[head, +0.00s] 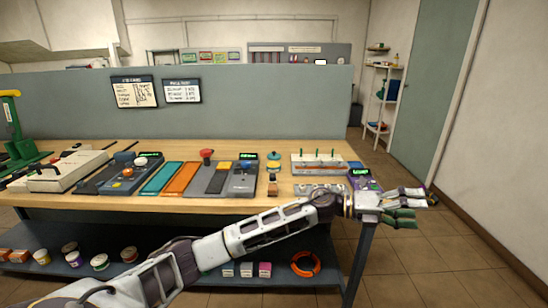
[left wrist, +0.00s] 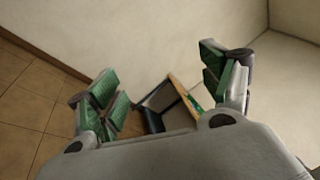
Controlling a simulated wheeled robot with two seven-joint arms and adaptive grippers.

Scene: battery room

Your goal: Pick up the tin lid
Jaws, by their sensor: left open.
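I cannot pick out a tin lid for certain in either view. My right gripper is in neither view.
The wooden workbench (head: 225,204) carries devices, coloured trays and a pegged board (head: 317,172). An orange ring (head: 305,264) lies on the blue lower shelf (head: 200,283). A white corner shelf (head: 369,98) stands behind. Tiled floor (head: 430,262) is free at the right.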

